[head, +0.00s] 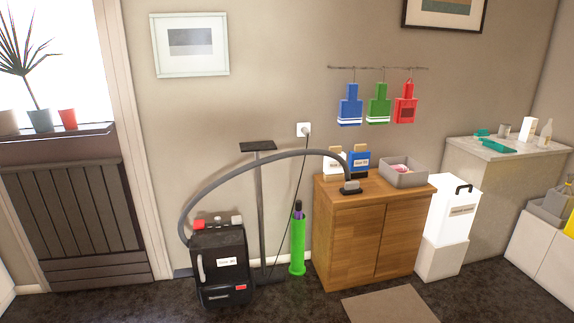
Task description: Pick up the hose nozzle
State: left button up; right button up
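The hose nozzle (350,188), a grey piece with a dark flat base, rests on top of the wooden cabinet (360,235) near its front edge. It sits at the end of a thick grey hose (240,164). The hose arches up and left over a dark stand and comes down to a black machine (222,265) on the floor. Neither of my grippers shows in the head view, and nothing is holding the nozzle.
Behind the nozzle stand two labelled containers, one white (334,164) and one blue (359,163). A grey bin (403,172) is to its right. A green cylinder (298,243) stands left of the cabinet, a white container (452,208) right. A mat (390,305) lies in front.

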aim_at(350, 188)
jog(key=i+z, duration=0.4)
jog(key=i, duration=0.2)
jog(key=i+j+z, duration=0.15)
jog(key=i+z, duration=0.25)
jog(key=i, duration=0.2)
